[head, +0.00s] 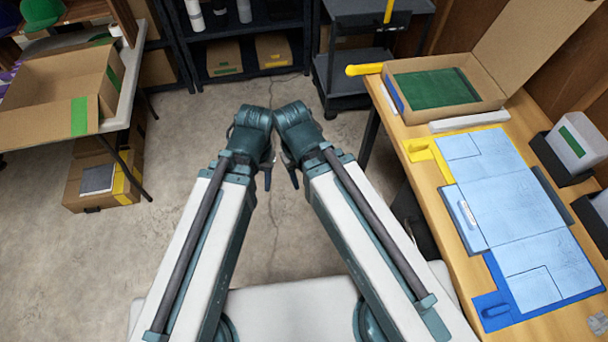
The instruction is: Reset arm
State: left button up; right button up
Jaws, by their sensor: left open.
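My two arms reach forward side by side over the bare floor, and their wrists nearly meet in the middle of the head view. My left gripper (268,179) points down below its wrist, open, with nothing seen in it. My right gripper (293,179) hangs close beside it, mostly hidden behind its own wrist and arm, so its jaws cannot be made out. Both grippers are clear of the tables.
A wooden table (440,208) on the right bears a light-blue board (515,205) and an open cardboard box (480,68). A white table (133,65) with an open box (60,85) stands left. Dark shelving (245,28) and a grey cart (355,75) stand behind. The concrete floor (190,130) between is clear.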

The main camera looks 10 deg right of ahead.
jog(key=shift+r, duration=0.1)
jog(key=r+p, duration=0.3)
jog(key=p, duration=0.1)
jog(key=shift+w+r, duration=0.25)
jog(key=shift+r, duration=0.1)
dwell(0.7)
